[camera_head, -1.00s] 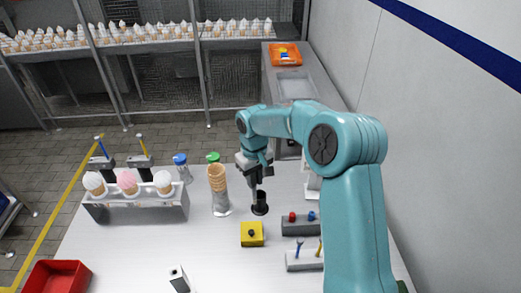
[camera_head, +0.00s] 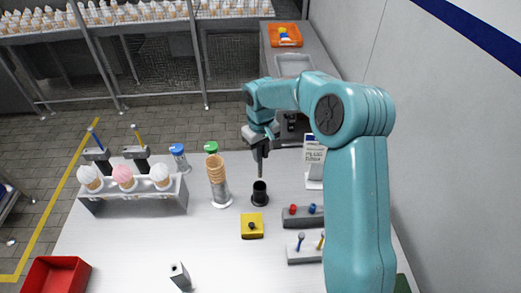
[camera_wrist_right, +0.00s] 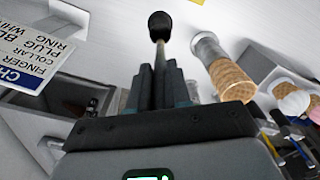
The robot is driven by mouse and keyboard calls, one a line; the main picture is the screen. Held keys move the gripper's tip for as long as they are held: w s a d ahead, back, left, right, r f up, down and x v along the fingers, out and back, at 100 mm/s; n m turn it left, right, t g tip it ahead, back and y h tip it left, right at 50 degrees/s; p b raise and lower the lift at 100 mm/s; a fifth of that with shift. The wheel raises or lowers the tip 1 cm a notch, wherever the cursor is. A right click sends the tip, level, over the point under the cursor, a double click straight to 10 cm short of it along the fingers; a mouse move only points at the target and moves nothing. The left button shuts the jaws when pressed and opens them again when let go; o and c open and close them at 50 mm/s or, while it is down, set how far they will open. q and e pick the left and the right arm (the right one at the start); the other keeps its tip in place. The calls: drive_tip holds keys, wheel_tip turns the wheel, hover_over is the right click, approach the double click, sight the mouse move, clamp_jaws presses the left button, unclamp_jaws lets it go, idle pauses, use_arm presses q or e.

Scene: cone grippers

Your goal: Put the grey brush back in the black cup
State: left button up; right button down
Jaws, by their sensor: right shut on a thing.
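The black cup (camera_head: 260,198) stands upright on the white table, right of the stacked cones. My right gripper (camera_head: 262,151) is above it, pointing down, shut on the thin grey brush (camera_head: 261,168). The brush hangs nearly upright, and its lower end appears at or just above the cup's mouth. In the right wrist view, the grey brush (camera_wrist_right: 160,58) runs from between the shut fingers (camera_wrist_right: 160,88) towards the black cup (camera_wrist_right: 160,24). I cannot tell whether its tip is inside the rim. My left gripper is not in view.
A yellow block (camera_head: 252,228) lies in front of the cup. A cone stack (camera_head: 217,178) stands left of it, and a grey block with red and blue knobs (camera_head: 302,217) lies right. A sign stand (camera_head: 314,170) is behind right. Free table lies at front left.

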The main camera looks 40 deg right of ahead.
sight(261, 169)
drive_tip(key=shift+w, duration=0.1)
drive_tip(key=shift+w+d+f, duration=0.15)
drive_tip(key=shift+f, duration=0.05)
drive_tip(key=shift+s+a+f, duration=0.2)
drive_tip(key=shift+s+f, duration=0.05)
drive_tip(key=shift+f, duration=0.2)
drive_tip(key=shift+f+b, duration=0.3)
drive_tip(key=shift+f, duration=0.6)
drive_tip(key=shift+w+d+f, duration=0.1)
drive_tip(key=shift+w+f, duration=0.05)
drive_tip(key=shift+f, duration=0.4)
drive_tip(key=shift+r, duration=0.1)
